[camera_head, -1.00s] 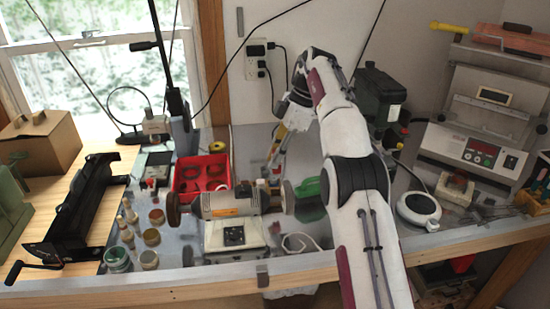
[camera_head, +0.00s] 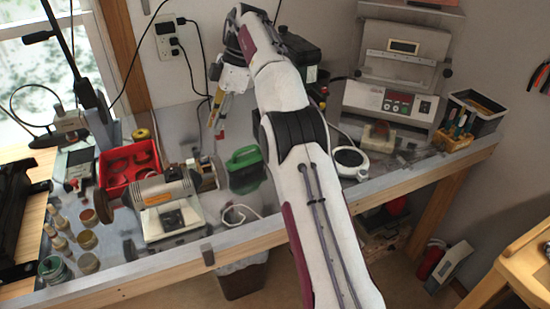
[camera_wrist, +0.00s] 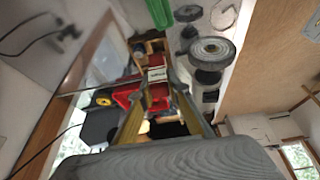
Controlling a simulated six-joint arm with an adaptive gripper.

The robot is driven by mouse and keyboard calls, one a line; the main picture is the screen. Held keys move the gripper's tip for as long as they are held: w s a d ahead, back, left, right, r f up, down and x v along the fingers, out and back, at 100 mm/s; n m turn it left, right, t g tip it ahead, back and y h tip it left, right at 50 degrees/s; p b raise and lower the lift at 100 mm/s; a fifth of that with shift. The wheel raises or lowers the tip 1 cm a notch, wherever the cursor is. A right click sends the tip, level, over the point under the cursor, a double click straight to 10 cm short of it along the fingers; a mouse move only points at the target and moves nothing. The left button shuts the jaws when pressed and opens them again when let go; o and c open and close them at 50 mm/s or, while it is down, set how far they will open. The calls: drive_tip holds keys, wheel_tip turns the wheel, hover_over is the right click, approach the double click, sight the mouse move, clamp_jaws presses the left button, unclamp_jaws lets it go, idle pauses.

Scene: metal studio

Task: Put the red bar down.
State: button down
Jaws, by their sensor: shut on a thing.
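The red bar (camera_wrist: 158,92) is between my fingertips in the wrist view, with a pale label or band across it. My gripper (camera_wrist: 157,84) is shut on it, one finger on each side. In the head view my gripper (camera_head: 216,122) points down over the back of the grey bench, behind the bench grinder. A small bit of the red bar (camera_head: 220,134) shows just below the fingertips there. The head view does not show clearly whether the bar touches the bench.
The bench grinder (camera_head: 160,191) and a red tray (camera_head: 127,165) lie left of my gripper. A green object (camera_head: 245,163) is close to its right. A white round device (camera_head: 349,161) and a control-panel machine (camera_head: 398,100) stand further right. Cables hang on the wall behind.

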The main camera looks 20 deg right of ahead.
drive_tip(key=d+f+m+t+h, duration=0.1)
drive_tip(key=d+m+t, duration=0.1)
drive_tip(key=d+m, duration=0.4)
drive_tip(key=s+d+f+m+t+h, duration=0.1)
drive_tip(key=d+f+m, duration=0.1)
drive_tip(key=d+m, duration=0.5)
drive_tip(key=shift+d+t+h, duration=0.3)
drive_tip(key=shift+d+t, duration=0.1)
drive_tip(key=shift+d, duration=2.5)
drive_tip(key=shift+s+f, duration=0.1)
drive_tip(key=shift+f, duration=0.05)
drive_tip(key=shift+f, duration=3.1)
drive_tip(key=shift+f, duration=1.85)
drive_tip(key=shift+f, duration=0.1)
